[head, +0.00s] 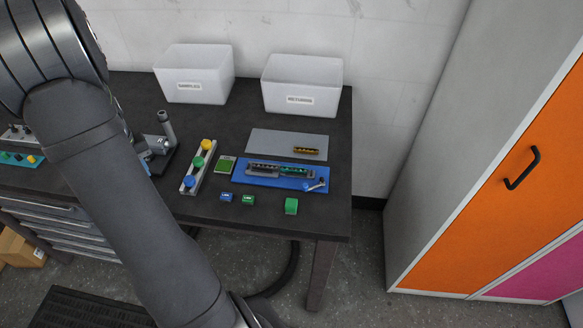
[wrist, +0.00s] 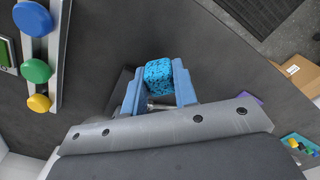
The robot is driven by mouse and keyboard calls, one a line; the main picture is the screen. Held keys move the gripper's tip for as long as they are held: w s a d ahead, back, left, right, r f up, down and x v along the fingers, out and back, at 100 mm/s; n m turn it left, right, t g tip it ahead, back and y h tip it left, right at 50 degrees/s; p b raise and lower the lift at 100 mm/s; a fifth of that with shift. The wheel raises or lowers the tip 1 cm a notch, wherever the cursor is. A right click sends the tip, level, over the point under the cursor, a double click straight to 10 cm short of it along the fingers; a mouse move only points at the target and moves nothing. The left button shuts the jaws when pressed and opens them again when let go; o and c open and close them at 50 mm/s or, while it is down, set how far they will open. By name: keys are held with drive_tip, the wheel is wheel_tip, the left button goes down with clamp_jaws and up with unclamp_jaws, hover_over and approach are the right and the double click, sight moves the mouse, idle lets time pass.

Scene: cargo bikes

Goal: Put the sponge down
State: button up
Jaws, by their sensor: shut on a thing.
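The sponge (wrist: 158,70) is a blue block with dark speckles. In the wrist view it sits between the two blue fingers of my gripper (wrist: 157,88), which is shut on it. Below it in the wrist view lies the dark table top (wrist: 200,45). I cannot tell how far the sponge is above the table.
A rail with blue, green and yellow knobs (head: 198,165) stands on the table. A blue tray (head: 245,178), grey mat (head: 262,140), two white bins labelled SAMPLES (head: 205,75) and RETURNS (head: 300,82), and small blocks (head: 291,206) are there too.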

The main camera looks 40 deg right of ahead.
drive_tip(key=shift+d, duration=0.1)
idle(0.3)
drive_tip(key=s+d+r, duration=0.1)
drive_tip(key=s+d, duration=0.1)
drive_tip(key=d, duration=0.2)
drive_tip(key=s+d+r+m, duration=0.1)
drive_tip(key=s+d, duration=0.1)
drive_tip(key=d, duration=0.2)
drive_tip(key=s+d+r+m, duration=0.1)
drive_tip(key=s+d, duration=0.1)
drive_tip(key=d, duration=0.2)
drive_tip(key=shift+s+d+r, duration=0.2)
drive_tip(key=shift+s+d, duration=0.05)
drive_tip(key=shift+d, duration=0.1)
drive_tip(key=s+d+r+m, duration=0.2)
drive_tip(key=s+d, duration=0.5)
drive_tip(key=s, duration=0.2)
drive_tip(key=s+d+r+m, duration=0.2)
drive_tip(key=s+d, duration=0.5)
drive_tip(key=s, duration=0.3)
drive_tip(key=s+r+m, duration=0.1)
drive_tip(key=s+m, duration=0.2)
drive_tip(key=s, duration=1)
hover_over(270, 207)
wheel_tip(270, 207, down, 7)
drive_tip(key=shift+r, duration=0.15)
drive_tip(key=shift+w+f, duration=0.1)
drive_tip(key=shift+f, duration=1.95)
drive_tip(key=shift+f, duration=0.15)
